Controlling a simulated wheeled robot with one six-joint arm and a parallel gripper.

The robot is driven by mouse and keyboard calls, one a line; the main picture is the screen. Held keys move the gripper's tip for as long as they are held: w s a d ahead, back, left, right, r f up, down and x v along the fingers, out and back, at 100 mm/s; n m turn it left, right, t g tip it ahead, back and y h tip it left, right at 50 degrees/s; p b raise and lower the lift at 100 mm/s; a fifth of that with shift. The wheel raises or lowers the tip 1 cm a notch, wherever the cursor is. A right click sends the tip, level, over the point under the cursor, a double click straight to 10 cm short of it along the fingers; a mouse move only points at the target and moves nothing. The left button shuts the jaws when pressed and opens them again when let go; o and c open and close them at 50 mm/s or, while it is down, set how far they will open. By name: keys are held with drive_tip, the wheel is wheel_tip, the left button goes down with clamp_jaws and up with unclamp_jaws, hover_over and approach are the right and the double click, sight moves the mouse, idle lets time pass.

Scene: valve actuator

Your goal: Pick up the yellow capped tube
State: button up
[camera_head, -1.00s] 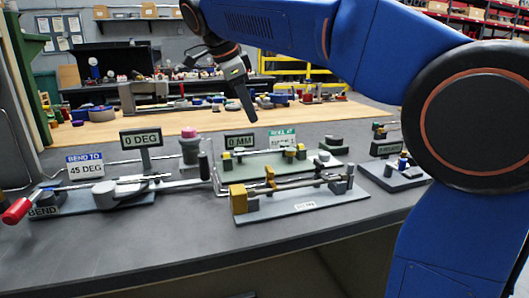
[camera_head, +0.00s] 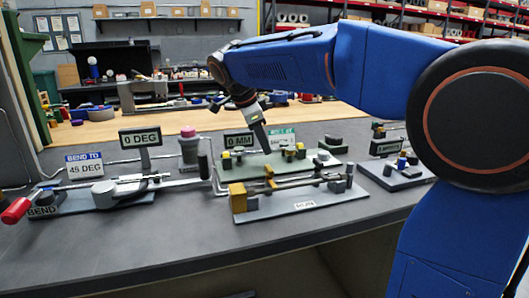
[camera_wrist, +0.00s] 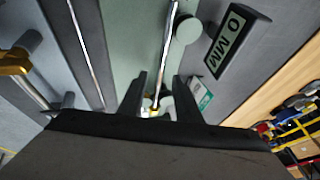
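A thin grey tube (camera_head: 250,156) with yellow at its right end lies across a green plate (camera_head: 318,166) in front of the 0 MM sign. In the wrist view the tube (camera_wrist: 166,55) runs down between my fingers, with a little yellow (camera_wrist: 147,103) low between them. My gripper (camera_head: 266,150) points down over this plate. In the wrist view my gripper (camera_wrist: 160,85) is open, one finger on each side of the tube. Whether the fingertips are level with the tube or above it, I cannot tell.
The 0 MM sign (camera_head: 238,141) stands just behind the plate. A second fixture (camera_head: 300,203) with a yellow block and a rod is in front. A bending fixture with a red handle (camera_head: 16,210) is at left. The bench front (camera_head: 150,250) is bare.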

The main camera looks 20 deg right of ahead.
drive_tip(key=shift+w+d+f, duration=0.2)
drive_tip(key=shift+d+f, duration=0.1)
drive_tip(key=shift+f, duration=0.35)
drive_tip(key=shift+c, duration=0.3)
clamp_jaws()
drive_tip(key=shift+r, duration=0.15)
wheel_tip(320, 180, up, 10)
